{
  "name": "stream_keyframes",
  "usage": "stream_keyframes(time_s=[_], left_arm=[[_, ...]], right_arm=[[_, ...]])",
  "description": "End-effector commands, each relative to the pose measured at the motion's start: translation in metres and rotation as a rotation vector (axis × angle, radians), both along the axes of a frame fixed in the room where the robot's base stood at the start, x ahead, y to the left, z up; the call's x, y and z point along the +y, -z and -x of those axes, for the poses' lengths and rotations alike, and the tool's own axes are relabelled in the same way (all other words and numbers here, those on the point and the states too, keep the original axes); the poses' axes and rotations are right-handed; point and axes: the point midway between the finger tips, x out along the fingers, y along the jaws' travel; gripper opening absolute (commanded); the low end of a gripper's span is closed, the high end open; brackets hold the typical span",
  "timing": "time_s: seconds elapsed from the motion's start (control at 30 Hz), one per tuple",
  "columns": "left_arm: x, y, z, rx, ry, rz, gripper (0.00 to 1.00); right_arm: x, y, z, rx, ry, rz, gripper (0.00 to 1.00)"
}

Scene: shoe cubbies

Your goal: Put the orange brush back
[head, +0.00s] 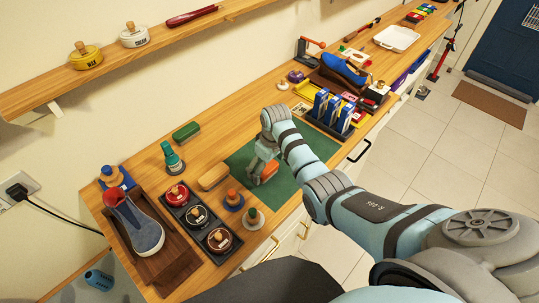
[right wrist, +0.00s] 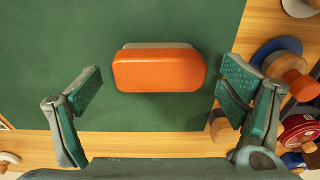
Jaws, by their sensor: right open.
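The orange brush (head: 269,171) lies on the green mat (head: 291,188) on the wooden bench. In the right wrist view the orange brush (right wrist: 158,70) shows its orange back, with a strip of grey along its far edge. My right gripper (head: 260,166) is over the mat at the brush. In the right wrist view its open fingers (right wrist: 160,86) stand left and right of the brush, with a gap on each side. Nothing is between the fingertips but the brush, and neither finger touches it. My left gripper is out of view.
A tan brush (head: 214,177) and a green brush (head: 186,132) lie left of the mat. A dark tray of tins (head: 216,238) is further left. Blue boxes (head: 320,103) stand right of the mat.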

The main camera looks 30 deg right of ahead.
Motion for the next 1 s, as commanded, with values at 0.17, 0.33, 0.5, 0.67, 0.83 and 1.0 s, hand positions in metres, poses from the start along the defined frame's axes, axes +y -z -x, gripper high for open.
stream_keyframes(time_s=[0.17, 0.33, 0.5, 0.67, 0.83, 1.0], left_arm=[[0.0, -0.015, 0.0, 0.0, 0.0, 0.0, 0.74], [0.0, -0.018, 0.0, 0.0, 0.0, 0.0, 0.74], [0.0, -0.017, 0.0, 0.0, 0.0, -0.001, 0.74], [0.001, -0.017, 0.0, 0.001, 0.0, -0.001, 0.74], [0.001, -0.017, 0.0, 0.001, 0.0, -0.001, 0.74], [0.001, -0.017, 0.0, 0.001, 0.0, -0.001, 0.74]], right_arm=[[-0.003, -0.052, 0.004, -0.006, 0.001, 0.002, 0.9], [-0.005, -0.091, 0.009, -0.004, -0.001, 0.001, 0.9], [-0.006, -0.106, 0.011, -0.001, 0.0, 0.001, 0.9], [-0.006, -0.106, 0.012, -0.001, 0.0, 0.0, 0.9], [-0.006, -0.106, 0.012, -0.001, 0.0, 0.001, 0.9], [-0.006, -0.1, 0.016, -0.001, 0.006, 0.004, 0.9]])
